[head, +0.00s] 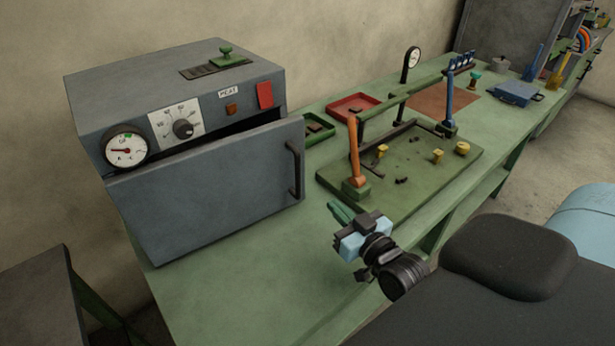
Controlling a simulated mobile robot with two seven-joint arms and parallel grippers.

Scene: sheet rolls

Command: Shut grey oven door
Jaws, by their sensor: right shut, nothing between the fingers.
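The grey oven (165,87) stands at the left end of the green bench, with a dial gauge, a knob and a red tag on its front. Its grey door (205,195) is partly open: a dark gap shows along its top edge, wider toward the right side. A dark handle (294,170) runs upright near the door's right edge. My right gripper (340,213) is shut and empty, above the bench, to the right of the door and apart from it. My left gripper is not in view.
A green base plate with an orange-handled lever (354,150) and a frame stands right of the oven, close behind my right gripper. A red tray (353,106) and a green tray (318,128) lie behind it. The bench's front surface (235,285) is clear.

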